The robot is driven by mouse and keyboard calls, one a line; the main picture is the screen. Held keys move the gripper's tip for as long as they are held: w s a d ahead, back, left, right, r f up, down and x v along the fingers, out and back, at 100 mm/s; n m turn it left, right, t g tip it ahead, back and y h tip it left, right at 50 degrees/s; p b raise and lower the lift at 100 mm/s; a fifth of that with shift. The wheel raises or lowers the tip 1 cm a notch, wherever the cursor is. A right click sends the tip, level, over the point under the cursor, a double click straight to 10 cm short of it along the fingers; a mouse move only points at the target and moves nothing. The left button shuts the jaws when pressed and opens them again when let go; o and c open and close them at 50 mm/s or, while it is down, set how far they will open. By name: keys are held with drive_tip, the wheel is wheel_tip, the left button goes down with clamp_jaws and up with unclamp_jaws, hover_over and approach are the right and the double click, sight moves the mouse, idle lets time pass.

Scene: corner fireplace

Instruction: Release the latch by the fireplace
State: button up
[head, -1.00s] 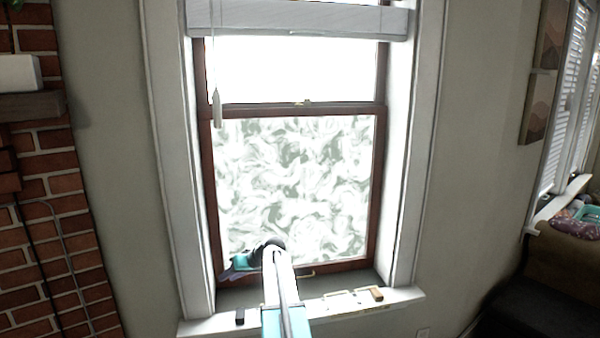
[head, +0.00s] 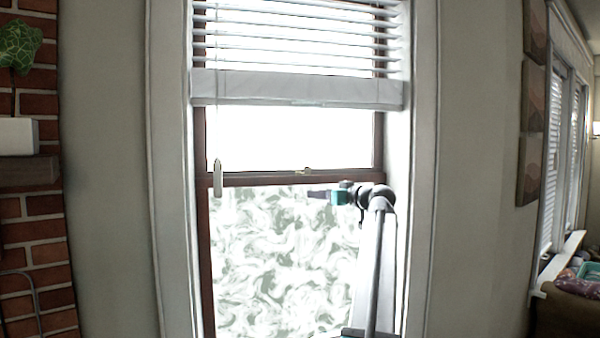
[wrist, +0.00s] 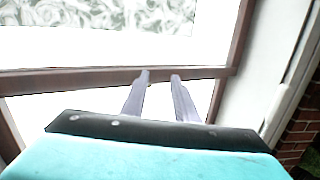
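The small brass-coloured sash latch (head: 303,171) sits on the brown meeting rail (head: 250,180) of the window by the brick fireplace. My gripper (head: 316,194) is teal with greyish fingers that point left, just below and slightly right of the latch in the head view. In the wrist view, the two fingers (wrist: 160,77) stand apart with nothing clearly held between them. Their tips overlap the brown rail (wrist: 80,80) in that picture. I cannot clearly make out the latch there, nor tell whether the fingers touch anything.
A white blind (head: 300,88) hangs above the rail, with a cord pull (head: 218,178) at the left. White window trim (head: 172,170) borders the opening. The brick fireplace (head: 45,255) is at the far left, and its bricks (wrist: 300,135) also show in the wrist view.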

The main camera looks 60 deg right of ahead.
drive_tip(key=s+d+r+h, duration=0.1)
drive_tip(key=s+r, duration=0.3)
drive_tip(key=r, duration=0.3)
drive_tip(key=shift+s+r+t, duration=0.2)
drive_tip(key=shift+s+t, duration=0.05)
drive_tip(key=shift+t, duration=0.15)
drive_tip(key=shift+w, duration=0.2)
